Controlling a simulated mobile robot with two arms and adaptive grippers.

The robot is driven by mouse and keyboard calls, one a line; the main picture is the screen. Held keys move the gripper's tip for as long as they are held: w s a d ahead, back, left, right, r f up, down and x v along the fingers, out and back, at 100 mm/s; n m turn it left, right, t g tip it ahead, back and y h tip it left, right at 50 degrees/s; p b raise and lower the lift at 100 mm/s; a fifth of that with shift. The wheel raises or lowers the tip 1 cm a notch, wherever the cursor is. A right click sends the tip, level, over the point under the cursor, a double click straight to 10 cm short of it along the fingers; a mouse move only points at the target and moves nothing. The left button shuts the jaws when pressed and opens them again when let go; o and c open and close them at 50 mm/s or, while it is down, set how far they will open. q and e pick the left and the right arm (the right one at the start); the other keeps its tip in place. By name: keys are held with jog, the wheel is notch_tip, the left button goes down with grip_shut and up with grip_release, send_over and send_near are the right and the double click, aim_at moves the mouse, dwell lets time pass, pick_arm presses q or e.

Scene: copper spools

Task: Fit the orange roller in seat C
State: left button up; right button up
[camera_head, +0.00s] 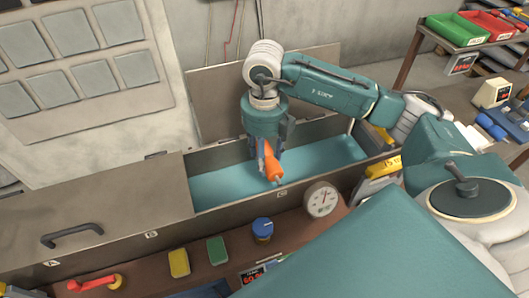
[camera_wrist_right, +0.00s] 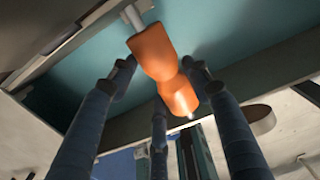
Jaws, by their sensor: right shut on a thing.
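The orange roller (camera_head: 273,166) is in my right gripper (camera_head: 267,150), over the open teal-lined trough (camera_head: 325,160). The roller is tilted, and its pale shaft end points down toward the trough's front wall, near a small tag that seems to read C (camera_head: 281,192). In the right wrist view the waisted roller (camera_wrist_right: 160,58) lies between the blue fingers of the gripper (camera_wrist_right: 158,88), with a pale shaft at its far end. I cannot tell whether the roller touches the trough. The seat itself is not clearly visible.
A closed lid (camera_head: 110,205) with a dark handle covers the trough's left part, and a raised panel (camera_head: 215,105) stands behind. A round gauge (camera_head: 320,198), blue knob (camera_head: 262,230), yellow block (camera_head: 179,262), green block (camera_head: 217,250) and red handle (camera_head: 95,283) sit in front.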

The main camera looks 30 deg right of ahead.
notch_tip(320, 180, down, 2)
jog(key=shift+f+b, duration=0.1)
jog(key=shift+b, duration=0.7)
jog(key=shift+f+b, duration=0.9)
jog(key=shift+f, duration=0.1)
pick_arm(q)
jog(key=f, duration=0.2)
jog(key=w+f, duration=0.1)
jog(key=shift+w+f, duration=0.15)
jog(key=shift+f, duration=0.25)
pick_arm(e)
jog(key=shift+f, duration=0.15)
pick_arm(q)
jog(key=shift+s+f, duration=0.1)
jog(key=shift+s, duration=0.1)
jog(key=shift+f+b, duration=0.2)
jog(key=shift+b, duration=0.15)
pick_arm(e)
jog(key=shift+f, duration=0.25)
jog(key=o, duration=1.4)
pick_arm(q)
jog(key=shift+s, duration=0.15)
pick_arm(e)
jog(key=shift+o, duration=0.2)
notch_tip(320, 180, up, 12)
jog(key=shift+r, duration=0.1)
